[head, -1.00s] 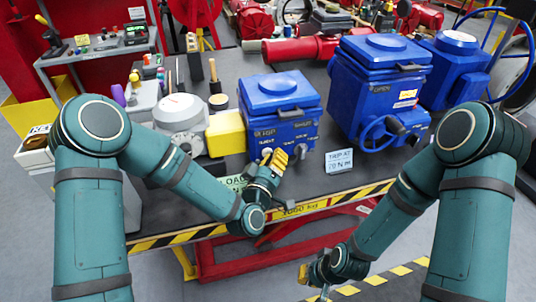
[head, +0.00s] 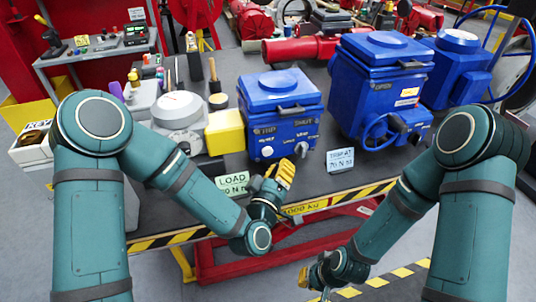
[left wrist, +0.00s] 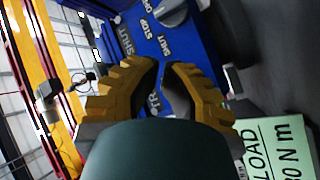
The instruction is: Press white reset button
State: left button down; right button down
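A white round button (head: 267,152) sits low on the left of the front panel of the smaller blue box (head: 283,131). My left gripper (head: 287,171) has yellow fingers and is below and right of the button, in front of the box and apart from the button. In the left wrist view, its fingers (left wrist: 162,68) are nearly together with a narrow slit, holding nothing visible. The blue panel (left wrist: 190,60) with lettering and a grey knob (left wrist: 172,12) shows beyond them. My right gripper (head: 308,277) is low, off the table's front; its fingers are unclear.
A green-white LOAD card (head: 232,183) stands left of my left gripper. A TRIP AT card (head: 340,160) stands right of it. A yellow block (head: 225,131) is left of the box, and a larger blue actuator (head: 378,85) is to the right.

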pick_arm(q)
jog(key=shift+s+d, duration=0.25)
jog(key=shift+s, duration=0.6)
